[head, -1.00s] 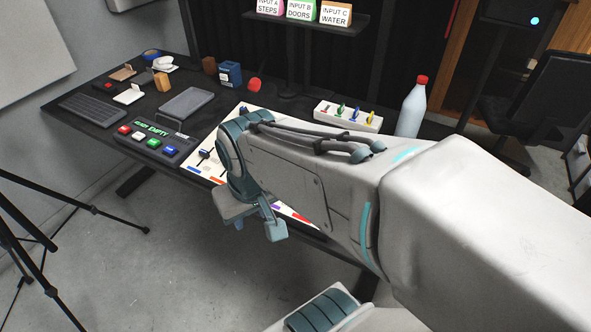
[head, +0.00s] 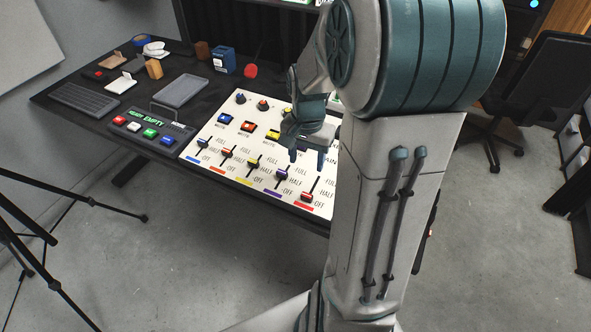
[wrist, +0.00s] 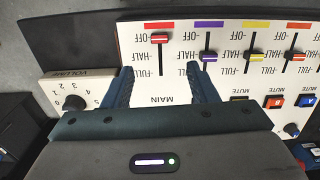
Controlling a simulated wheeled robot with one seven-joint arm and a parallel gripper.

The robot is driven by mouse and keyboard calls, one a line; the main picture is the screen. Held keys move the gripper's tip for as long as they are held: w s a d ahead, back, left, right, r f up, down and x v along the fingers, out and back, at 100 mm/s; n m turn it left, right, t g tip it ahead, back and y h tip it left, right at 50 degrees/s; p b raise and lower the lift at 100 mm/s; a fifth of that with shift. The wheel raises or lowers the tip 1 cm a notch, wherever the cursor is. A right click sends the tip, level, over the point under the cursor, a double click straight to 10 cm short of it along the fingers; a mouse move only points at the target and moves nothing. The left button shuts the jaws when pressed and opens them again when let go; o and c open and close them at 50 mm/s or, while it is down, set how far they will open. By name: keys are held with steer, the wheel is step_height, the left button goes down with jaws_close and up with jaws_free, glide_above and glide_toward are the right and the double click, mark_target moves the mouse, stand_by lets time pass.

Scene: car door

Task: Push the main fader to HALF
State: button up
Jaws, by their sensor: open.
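The main fader (head: 306,197) has a red knob and stands at the OFF mark, at the near right of the white mixer panel (head: 222,165). In the wrist view its red knob (wrist: 159,39) shows upside down beside OFF, with HALF and FULL below it. My gripper (head: 306,158) is open and empty over the panel, on the FULL side of the knob. In the wrist view my fingertips (wrist: 160,70) lie left and right of the main fader's track, apart from the knob. Their height above the panel is hard to tell.
A purple fader (wrist: 206,58) is close beside my right finger in the wrist view. A volume box (wrist: 75,98) stands left of the panel there. The button box (head: 150,133), grey tray (head: 181,91) and keyboard (head: 91,101) are farther left in the head view.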

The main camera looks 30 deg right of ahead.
mark_target(307, 195)
steer(key=shift+m, duration=0.3)
steer(key=f, duration=1.4)
steer(key=shift+w+d+f+b, duration=0.2)
steer(key=shift+d+f+b, duration=0.05)
steer(key=shift+d+b, duration=0.15)
